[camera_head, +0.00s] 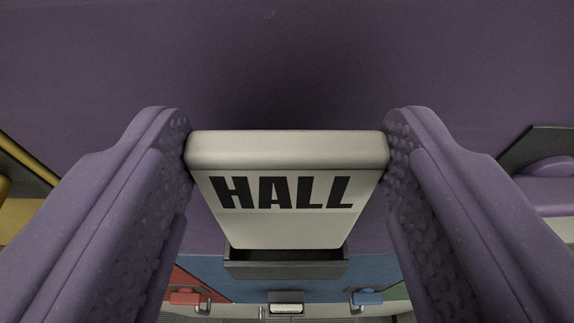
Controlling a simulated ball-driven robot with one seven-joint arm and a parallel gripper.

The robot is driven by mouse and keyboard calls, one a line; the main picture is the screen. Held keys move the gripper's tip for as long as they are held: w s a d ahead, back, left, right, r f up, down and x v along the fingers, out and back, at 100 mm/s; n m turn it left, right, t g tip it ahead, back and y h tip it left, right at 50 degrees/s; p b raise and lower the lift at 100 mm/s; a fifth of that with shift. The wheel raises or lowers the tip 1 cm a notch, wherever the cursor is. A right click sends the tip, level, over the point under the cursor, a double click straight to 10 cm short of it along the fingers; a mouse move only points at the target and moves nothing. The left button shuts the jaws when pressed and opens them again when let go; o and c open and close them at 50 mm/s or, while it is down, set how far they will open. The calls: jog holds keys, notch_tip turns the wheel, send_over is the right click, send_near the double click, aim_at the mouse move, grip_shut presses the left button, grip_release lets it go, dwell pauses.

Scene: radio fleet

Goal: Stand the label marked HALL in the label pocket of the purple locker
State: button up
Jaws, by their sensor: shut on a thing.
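The white label marked HALL (287,220) is in the middle of the camera view, its lettering facing me. My gripper (287,145) is shut on the label, one purple finger on its left edge and one on its right. The dark label pocket (286,268) is just below the label, on the purple locker (290,50). The label's lower edge meets the pocket's opening in the picture. I cannot tell whether the label's lower edge is inside the pocket or just in front of or above it.
Below the pocket are a blue surface (240,275) and a red one (205,282), with a red block-like part (185,297), a blue one (367,297) and a small dark holder (286,308). A yellow part (22,215) shows at left. A dark and purple fitting (548,168) shows at right.

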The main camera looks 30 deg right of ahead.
jog(key=shift+f+b, duration=2.5)
jog(key=shift+f, duration=0.05)
jog(key=o, duration=1.1)
jog(key=b, duration=0.2)
send_near(286, 228)
jog(key=shift+w+d+f, duration=0.1)
jog(key=shift+w+d, duration=0.15)
jog(key=shift+w, duration=0.1)
